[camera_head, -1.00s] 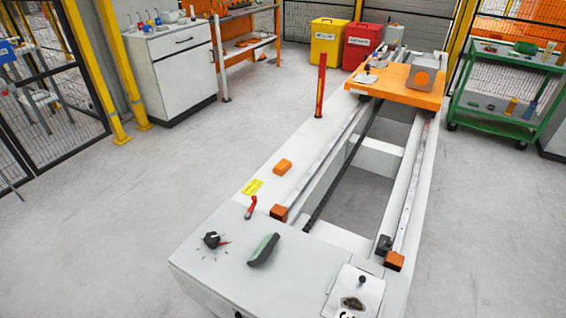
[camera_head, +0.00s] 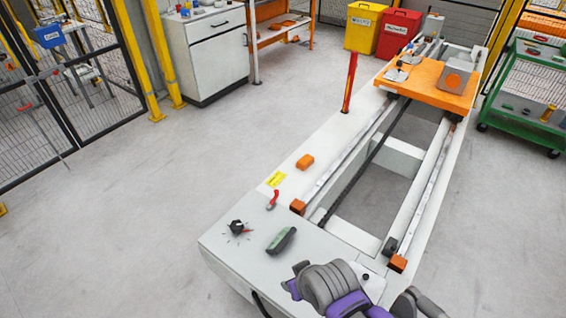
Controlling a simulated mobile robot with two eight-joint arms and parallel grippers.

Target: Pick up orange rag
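A small orange folded-looking piece (camera_head: 305,161) lies flat on the pale top of the long gantry bed, left of the rail. It may be the orange rag, but it is too small to tell cloth from block. More orange items (camera_head: 282,29) lie on the shelf of the orange workbench, also too small to make out. A grey and purple part of one of my arms (camera_head: 340,288) is at the bottom right, over the near end of the bed and well short of the orange piece. No gripper fingers can be made out.
A red lever (camera_head: 272,200), a black knob (camera_head: 237,226) and a green-grey handheld item (camera_head: 281,240) are on the near bed top. A red post (camera_head: 349,82) stands upright beyond the orange piece. An orange carriage plate (camera_head: 430,84) sits farther along the rails. Floor at left is clear.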

